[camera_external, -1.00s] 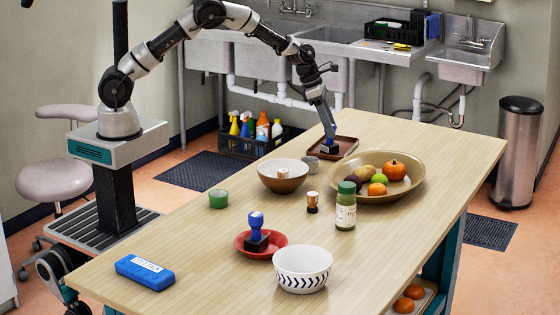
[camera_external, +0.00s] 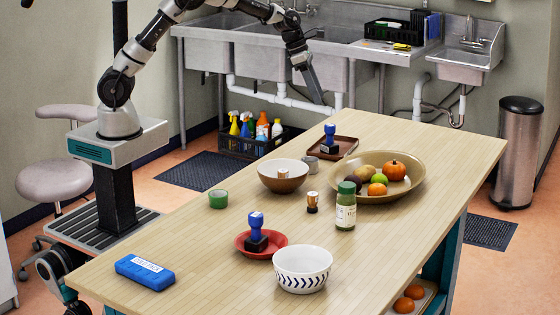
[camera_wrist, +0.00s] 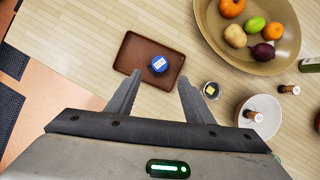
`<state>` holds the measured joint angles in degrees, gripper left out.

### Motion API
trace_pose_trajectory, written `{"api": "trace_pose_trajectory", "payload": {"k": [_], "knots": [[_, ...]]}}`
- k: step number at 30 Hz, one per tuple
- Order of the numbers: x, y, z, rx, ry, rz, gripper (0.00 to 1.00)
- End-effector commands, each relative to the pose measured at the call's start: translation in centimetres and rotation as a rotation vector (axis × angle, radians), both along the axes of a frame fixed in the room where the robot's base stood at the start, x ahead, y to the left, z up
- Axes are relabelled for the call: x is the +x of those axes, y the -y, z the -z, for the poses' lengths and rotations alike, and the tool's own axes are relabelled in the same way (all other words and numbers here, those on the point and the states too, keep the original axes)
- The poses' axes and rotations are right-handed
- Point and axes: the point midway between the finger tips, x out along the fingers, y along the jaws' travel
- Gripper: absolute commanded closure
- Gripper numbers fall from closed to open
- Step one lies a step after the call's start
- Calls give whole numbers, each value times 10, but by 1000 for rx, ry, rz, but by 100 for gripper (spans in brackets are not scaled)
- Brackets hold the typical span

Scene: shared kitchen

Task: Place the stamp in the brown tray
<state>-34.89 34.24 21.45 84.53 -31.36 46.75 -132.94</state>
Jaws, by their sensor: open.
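A stamp with a blue handle and dark base (camera_external: 330,138) stands upright in the brown tray (camera_external: 350,151) at the far end of the table. The wrist view shows the blue stamp (camera_wrist: 158,64) from above, inside the brown tray (camera_wrist: 131,78). My gripper (camera_wrist: 160,85) is open and empty, raised above the tray with nothing between its fingers. A second stamp with a blue handle (camera_external: 256,228) stands on a red plate (camera_external: 276,251) near the middle front of the table.
A patterned bowl (camera_external: 303,281), green tape roll (camera_external: 218,199) and blue case (camera_external: 144,271) lie nearer.

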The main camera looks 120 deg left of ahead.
Motion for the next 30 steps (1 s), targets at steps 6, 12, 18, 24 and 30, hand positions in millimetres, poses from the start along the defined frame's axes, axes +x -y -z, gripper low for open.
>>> {"api": "trace_pose_trajectory", "payload": {"k": [6, 12, 18, 24, 30], "knots": [[13, 75, -48, 102, -6, 373, 53], [-8, 238, -116, 403, -28, 1240, 53], [-84, 375, -143, 832, -75, 2143, 53], [-163, 441, -131, 1261, -186, 2832, 53], [-195, 456, -118, -1199, 233, -2542, 53]]}}
